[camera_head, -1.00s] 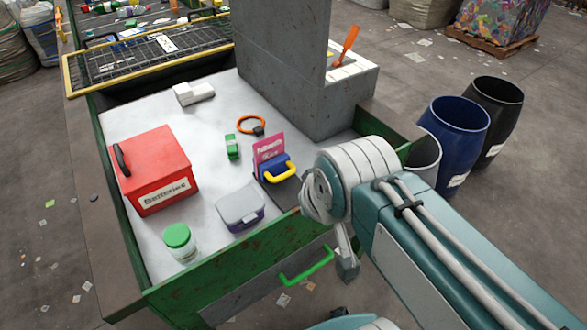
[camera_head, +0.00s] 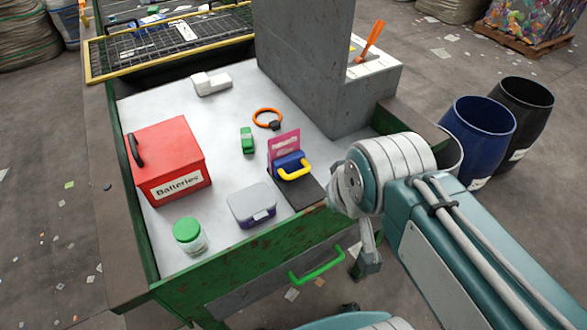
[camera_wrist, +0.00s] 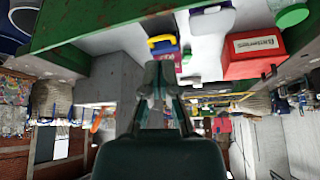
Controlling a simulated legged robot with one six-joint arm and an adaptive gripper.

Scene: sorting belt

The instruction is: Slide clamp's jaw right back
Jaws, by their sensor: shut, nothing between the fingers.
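The clamp (camera_head: 291,164) has a blue body and a yellow handle (camera_head: 294,174). It stands on a dark plate (camera_head: 306,194) at the near right of the grey worktop, with a pink card (camera_head: 284,147) upright at its back. The gap between the jaw and the card is too small to judge. In the wrist view the clamp (camera_wrist: 164,49) appears upside down, beyond my fingers. My gripper (camera_wrist: 156,84) is shut and empty, apart from the clamp. In the head view my arm's wrist lies just right of the clamp, and my fingertips are not clear.
A red batteries box (camera_head: 168,163), a green-lidded jar (camera_head: 190,237), a grey-lidded box (camera_head: 252,205), a green item (camera_head: 247,140) and an orange ring (camera_head: 267,119) stand on the worktop. A grey pillar (camera_head: 310,70) rises behind the clamp. The green rim (camera_head: 240,264) borders the near side.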

